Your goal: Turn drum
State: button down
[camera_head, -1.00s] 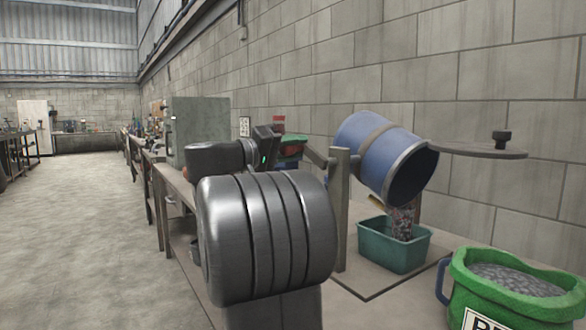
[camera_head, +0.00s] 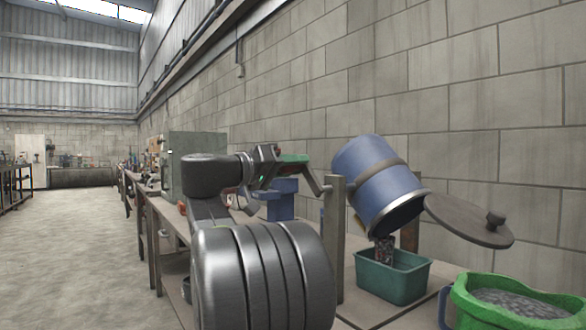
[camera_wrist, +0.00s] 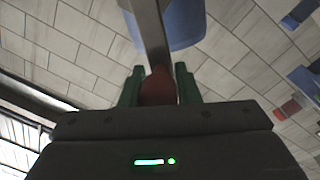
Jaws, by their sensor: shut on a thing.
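The blue drum (camera_head: 375,172) hangs tilted beside a post (camera_head: 334,240), its open mouth facing down and to the right. Its round grey lid (camera_head: 468,220) is off the mouth and slants to the right. A crank bar (camera_head: 314,180) runs from the post to my gripper (camera_head: 290,160). In the wrist view, my gripper's green fingers (camera_wrist: 158,85) are shut on the red crank handle (camera_wrist: 158,90), below the bar and drum. A speckled red and grey mass (camera_head: 384,250) shows between the mouth and the green tub (camera_head: 394,284).
A green bucket (camera_head: 460,294) of grey pebbles stands at the front right. A grey cabinet (camera_head: 197,160) and a blue object (camera_head: 281,200) stand behind my arm. A block wall (camera_head: 480,90) runs close behind the drum. The floor at left (camera_head: 70,250) is clear.

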jog(key=c, duration=1.1)
grip_release()
jog(key=p+v, duration=0.2)
jog(key=v, duration=1.1)
jog(key=shift+s+a+p, duration=0.25)
jog(key=shift+a+p, duration=0.05)
jog(key=shift+a, duration=0.05)
jog(key=b+x, duration=0.2)
jog(key=x, duration=1.2)
jog(key=shift+b, duration=0.3)
jog(key=shift+a, duration=0.15)
